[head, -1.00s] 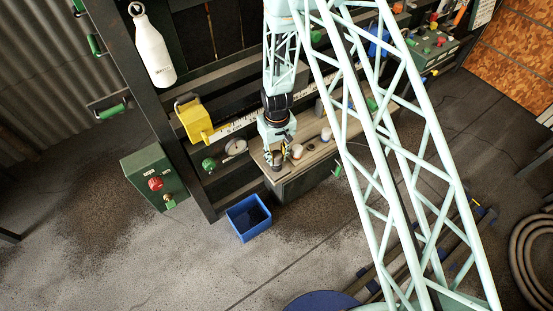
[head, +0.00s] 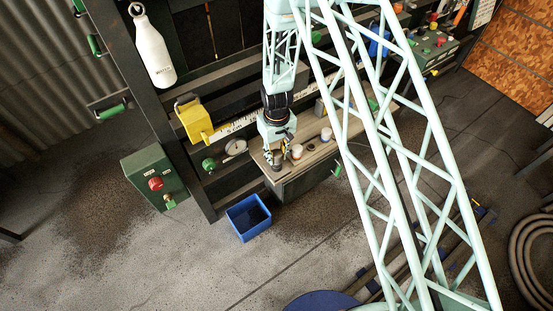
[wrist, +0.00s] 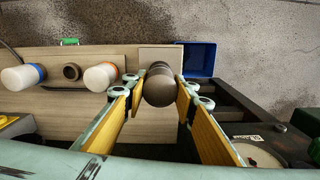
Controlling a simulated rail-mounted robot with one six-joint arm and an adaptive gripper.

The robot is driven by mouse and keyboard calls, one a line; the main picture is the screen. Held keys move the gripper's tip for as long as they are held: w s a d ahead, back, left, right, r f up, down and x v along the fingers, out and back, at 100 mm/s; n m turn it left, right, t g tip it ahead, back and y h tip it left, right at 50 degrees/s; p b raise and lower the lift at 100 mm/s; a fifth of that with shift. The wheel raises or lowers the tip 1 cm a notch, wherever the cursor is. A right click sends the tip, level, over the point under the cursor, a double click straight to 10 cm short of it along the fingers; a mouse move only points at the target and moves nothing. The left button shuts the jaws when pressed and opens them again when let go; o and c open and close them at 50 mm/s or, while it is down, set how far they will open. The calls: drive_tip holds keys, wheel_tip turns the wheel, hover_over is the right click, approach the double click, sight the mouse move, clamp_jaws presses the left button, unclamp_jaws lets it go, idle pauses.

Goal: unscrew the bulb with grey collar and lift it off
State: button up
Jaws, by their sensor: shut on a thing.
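My gripper (wrist: 158,98) is shut on a dark grey-brown rounded thing (wrist: 159,86), which seems to be the bulb with grey collar. Its yellow-padded fingers touch it on both sides. A greyish band shows at its far end; whether it is still seated in a socket cannot be told. In the head view my gripper (head: 276,160) is at the near left end of the wooden bench, and the bulb is mostly hidden there.
A blue bin (head: 248,217) is on the floor beside the bench.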

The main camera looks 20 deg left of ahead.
sight(277, 153)
drive_tip(key=shift+r, duration=0.65)
idle(0.5)
drive_tip(key=shift+r+p, duration=0.65)
drive_tip(key=shift+r, duration=0.85)
